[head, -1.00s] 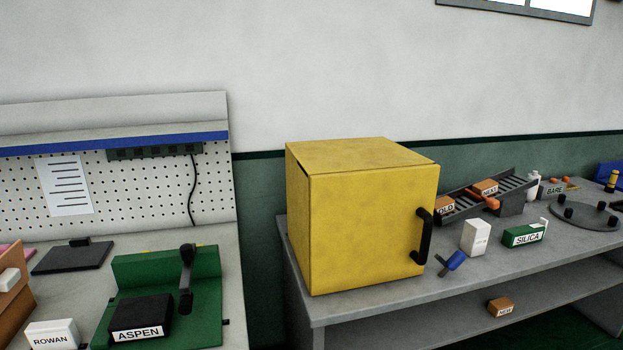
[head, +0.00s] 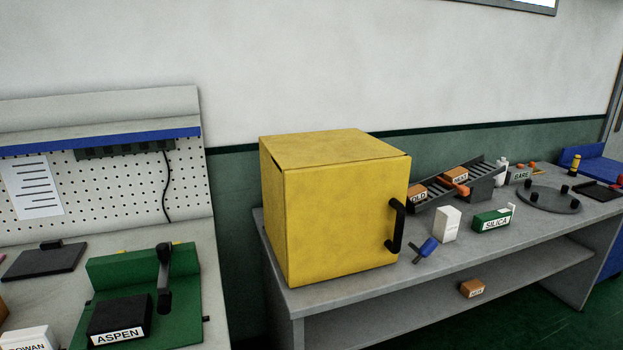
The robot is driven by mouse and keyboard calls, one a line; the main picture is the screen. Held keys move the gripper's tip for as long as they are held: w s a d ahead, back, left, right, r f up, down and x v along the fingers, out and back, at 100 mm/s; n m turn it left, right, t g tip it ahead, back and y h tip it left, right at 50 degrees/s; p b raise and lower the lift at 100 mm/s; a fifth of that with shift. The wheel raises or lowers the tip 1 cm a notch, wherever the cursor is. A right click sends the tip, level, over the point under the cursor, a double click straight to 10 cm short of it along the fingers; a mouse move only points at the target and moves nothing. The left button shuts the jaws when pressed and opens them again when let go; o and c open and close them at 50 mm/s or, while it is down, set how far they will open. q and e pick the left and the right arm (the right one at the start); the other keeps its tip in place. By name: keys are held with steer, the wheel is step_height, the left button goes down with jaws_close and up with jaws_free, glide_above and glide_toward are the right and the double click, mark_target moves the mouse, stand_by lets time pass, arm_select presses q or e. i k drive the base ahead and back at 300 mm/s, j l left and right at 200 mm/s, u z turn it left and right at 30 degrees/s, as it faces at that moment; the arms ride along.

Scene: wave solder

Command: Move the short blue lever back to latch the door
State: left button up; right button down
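The short blue lever (head: 428,246) shows in the head view just right of the yellow box (head: 340,215), low beside its front right edge. It is tilted, with its blue end up to the right and a dark cross-shaped part at its lower left. The box's front door (head: 345,225) looks closed against the body, with a black vertical handle (head: 397,226) near its right edge. I cannot tell from here whether the door is latched. Neither of my grippers is in view.
Right of the lever on the grey bench (head: 350,283) stand a white box (head: 447,224), a green SILICA box (head: 492,218) and a rack (head: 470,188) with orange blocks. A round dark plate (head: 550,200) lies further right. A green fixture (head: 180,310) stands on the left bench.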

mark_target(428, 247)
steer(key=i+l+u, duration=0.2)
steer(key=l+u, duration=0.2)
steer(key=l, duration=1)
steer(key=l+u, duration=0.35)
steer(key=l, duration=1)
